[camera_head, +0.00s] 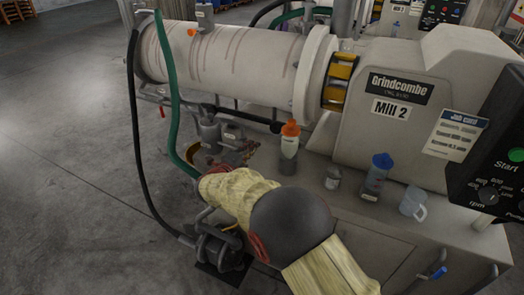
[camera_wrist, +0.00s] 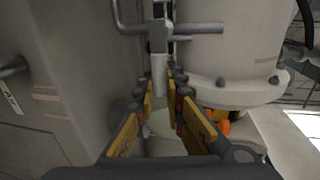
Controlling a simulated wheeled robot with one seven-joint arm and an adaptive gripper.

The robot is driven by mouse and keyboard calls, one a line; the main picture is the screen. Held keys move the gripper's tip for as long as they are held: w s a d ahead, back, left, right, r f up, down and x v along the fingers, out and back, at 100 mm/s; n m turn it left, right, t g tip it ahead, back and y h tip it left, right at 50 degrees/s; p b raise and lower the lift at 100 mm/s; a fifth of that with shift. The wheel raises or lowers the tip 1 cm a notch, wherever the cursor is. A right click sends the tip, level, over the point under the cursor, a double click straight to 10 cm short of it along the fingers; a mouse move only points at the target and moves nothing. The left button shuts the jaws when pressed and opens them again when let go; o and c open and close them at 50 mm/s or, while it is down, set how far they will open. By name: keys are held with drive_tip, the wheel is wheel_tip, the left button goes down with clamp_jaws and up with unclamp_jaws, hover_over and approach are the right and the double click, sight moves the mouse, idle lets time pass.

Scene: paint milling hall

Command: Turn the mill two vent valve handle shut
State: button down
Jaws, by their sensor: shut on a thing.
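In the wrist view, my gripper (camera_wrist: 177,85) has yellow fingers with dark joints, drawn together at the tips. They are closed at a pale grey upright bar (camera_wrist: 158,62) below grey pipework, seemingly the vent valve handle. The contact is partly hidden, and I cannot tell how far the handle is turned. In the head view, Mill 2 (camera_head: 405,130) has a long stained drum (camera_head: 225,58). My sleeved arm reaches to its lower left. My gripper and the handle are not clear there.
An orange-capped bottle (camera_head: 289,140), a small jar (camera_head: 333,178), a blue-capped bottle (camera_head: 375,175) and a clear jug (camera_head: 413,205) stand on the mill's ledge. A green hose (camera_head: 168,100) and black hose (camera_head: 135,120) hang at left. The floor beyond them is clear.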

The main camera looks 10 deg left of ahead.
drive_tip(key=shift+s+f, duration=0.1)
drive_tip(key=shift+f, duration=0.2)
drive_tip(key=c, duration=2.3)
unclamp_jaws()
drive_tip(key=o, duration=0.4)
drive_tip(key=shift+r, duration=0.15)
drive_tip(key=v, duration=1.2)
